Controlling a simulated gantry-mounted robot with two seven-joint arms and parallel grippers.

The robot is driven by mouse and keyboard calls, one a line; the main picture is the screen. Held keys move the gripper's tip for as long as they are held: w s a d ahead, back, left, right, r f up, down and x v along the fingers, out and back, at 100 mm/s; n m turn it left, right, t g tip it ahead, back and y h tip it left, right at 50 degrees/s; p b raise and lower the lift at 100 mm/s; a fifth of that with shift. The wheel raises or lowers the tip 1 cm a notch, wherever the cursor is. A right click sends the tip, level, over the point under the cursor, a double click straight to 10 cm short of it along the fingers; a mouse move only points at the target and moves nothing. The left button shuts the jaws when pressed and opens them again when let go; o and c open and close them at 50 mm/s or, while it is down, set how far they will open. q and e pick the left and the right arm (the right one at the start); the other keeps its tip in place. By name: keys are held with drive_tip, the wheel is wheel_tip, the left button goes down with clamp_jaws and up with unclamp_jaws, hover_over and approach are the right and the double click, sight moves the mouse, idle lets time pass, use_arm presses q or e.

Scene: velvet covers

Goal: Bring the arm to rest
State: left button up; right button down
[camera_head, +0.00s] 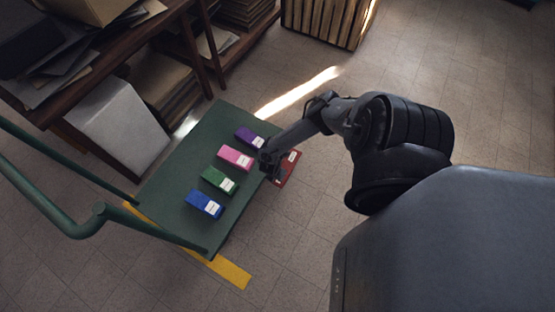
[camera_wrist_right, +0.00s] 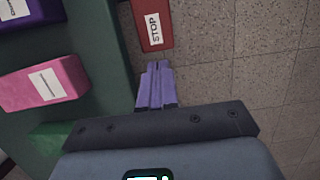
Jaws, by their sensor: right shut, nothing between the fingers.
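My right arm reaches in from the right in the head view. Its gripper (camera_head: 268,166) is over the right edge of the green cart deck (camera_head: 165,190). In the right wrist view the gripper's pale fingers (camera_wrist_right: 156,68) are together with nothing between them. The red block (camera_head: 288,168) also shows in the head view, just off the deck's right edge, partly hidden by the gripper. My left gripper is not in view.
A purple block (camera_head: 245,135), a pink block (camera_head: 235,153), a green block (camera_head: 213,177) and a blue block (camera_head: 199,198) lie in a row on the deck. A green cart handle (camera_head: 70,225) stands at left. Shelves (camera_head: 190,50) stand behind. Tiled floor at right is clear.

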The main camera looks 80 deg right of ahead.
drive_tip(key=shift+a+r, duration=0.15)
drive_tip(key=shift+r, duration=0.3)
drive_tip(key=shift+s, duration=0.1)
